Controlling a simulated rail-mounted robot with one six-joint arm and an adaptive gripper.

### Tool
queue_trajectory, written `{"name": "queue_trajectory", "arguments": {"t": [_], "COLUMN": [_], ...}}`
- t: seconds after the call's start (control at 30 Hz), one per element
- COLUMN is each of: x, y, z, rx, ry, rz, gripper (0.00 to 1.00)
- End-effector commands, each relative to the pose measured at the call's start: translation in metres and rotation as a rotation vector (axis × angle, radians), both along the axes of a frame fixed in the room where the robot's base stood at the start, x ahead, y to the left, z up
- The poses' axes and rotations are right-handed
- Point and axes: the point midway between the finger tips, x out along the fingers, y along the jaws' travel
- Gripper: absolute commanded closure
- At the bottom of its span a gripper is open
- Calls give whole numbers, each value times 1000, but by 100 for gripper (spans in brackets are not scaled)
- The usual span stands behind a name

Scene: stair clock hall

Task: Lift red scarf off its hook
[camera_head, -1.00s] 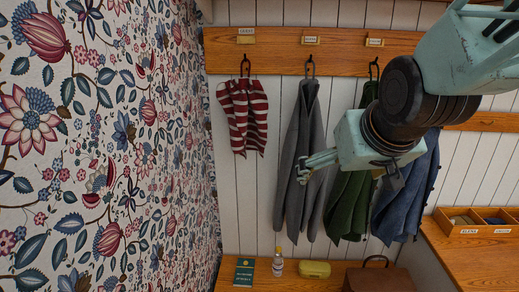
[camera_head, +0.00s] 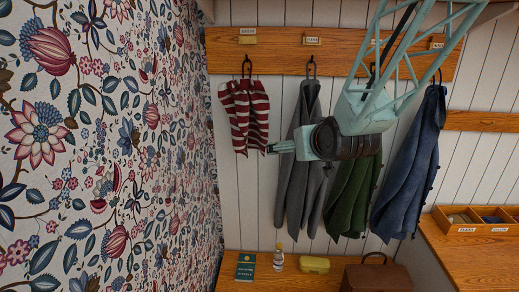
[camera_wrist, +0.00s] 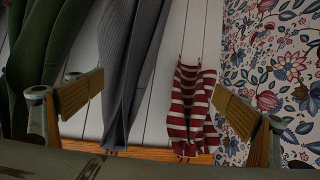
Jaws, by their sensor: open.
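The red scarf (camera_head: 243,112), striped red and white, hangs from the leftmost black hook (camera_head: 246,66) on the wooden rail. My gripper (camera_head: 270,148) points left, its tips close to the scarf's lower right edge in the head view. In the wrist view my gripper (camera_wrist: 160,105) is open and empty, its two fingers wide apart. There the scarf (camera_wrist: 192,110) shows upside down beyond the fingers, nearer the right one. It looks apart from both. The hook is hidden in the wrist view.
A grey scarf or coat (camera_head: 296,180) hangs right beside the red scarf, partly behind my gripper. Green (camera_head: 350,200) and blue (camera_head: 410,165) garments hang further right. Flowered wallpaper (camera_head: 110,150) closes the left side.

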Motion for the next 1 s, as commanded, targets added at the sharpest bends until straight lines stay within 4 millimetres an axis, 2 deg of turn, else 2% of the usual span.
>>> {"name": "queue_trajectory", "arguments": {"t": [0.2,0.5,1.0], "x": [32,68,106], "y": [20,48,93], "z": [-8,-21,-46], "rx": [16,43,100], "ry": [-66,-162,-319], "rz": [26,62,117], "gripper": [5,5,5]}}
